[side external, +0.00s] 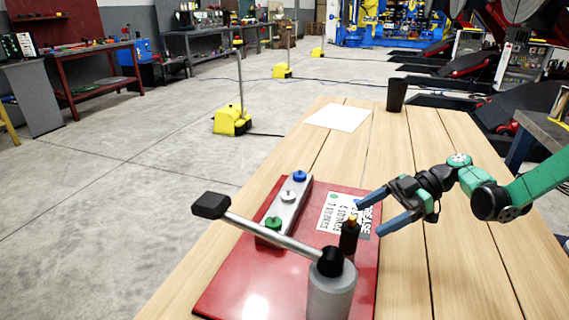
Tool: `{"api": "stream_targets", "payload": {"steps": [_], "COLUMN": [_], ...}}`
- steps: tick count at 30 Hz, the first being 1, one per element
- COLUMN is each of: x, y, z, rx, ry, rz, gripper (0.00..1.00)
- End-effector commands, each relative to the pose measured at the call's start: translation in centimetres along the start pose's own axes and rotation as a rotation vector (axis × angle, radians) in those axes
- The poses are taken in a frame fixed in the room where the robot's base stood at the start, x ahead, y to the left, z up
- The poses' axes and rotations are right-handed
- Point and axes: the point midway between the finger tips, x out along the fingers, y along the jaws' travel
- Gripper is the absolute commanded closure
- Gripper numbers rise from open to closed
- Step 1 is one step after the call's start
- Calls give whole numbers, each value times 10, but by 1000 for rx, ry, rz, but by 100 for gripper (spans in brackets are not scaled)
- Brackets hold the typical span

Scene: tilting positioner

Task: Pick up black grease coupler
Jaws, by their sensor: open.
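The black grease coupler (349,238) is a small dark upright cylinder with a brass-coloured tip. It stands on the red board (230,290), just behind the grey cylinder. My gripper (370,217) has two blue fingers spread apart with nothing between them. It reaches in from the right, and its fingertips point left, just right of and above the coupler. From this one view I cannot tell the exact gap between the fingers and the coupler. The coupler's lower part is partly hidden by the grey cylinder and lever.
A grey cylinder (331,292) with a long lever (270,235) stands in front, its black grip out to the left. A grey block (290,205) bears green, white and blue knobs. A printed sheet (338,212) lies behind the coupler. A black cup (396,95) and white paper (338,117) are farther back.

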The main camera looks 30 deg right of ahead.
Motion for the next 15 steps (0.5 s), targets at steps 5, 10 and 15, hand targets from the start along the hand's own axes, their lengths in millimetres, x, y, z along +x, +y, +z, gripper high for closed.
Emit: {"api": "stream_targets", "payload": {"steps": [5,10,15], "x": [10,36,52], "y": [0,-1,0], "z": [2,1,1], "rx": [-39,-38,-36], "ry": [24,23,22], "rz": [-10,-11,-7], "gripper": [22,22,22]}}
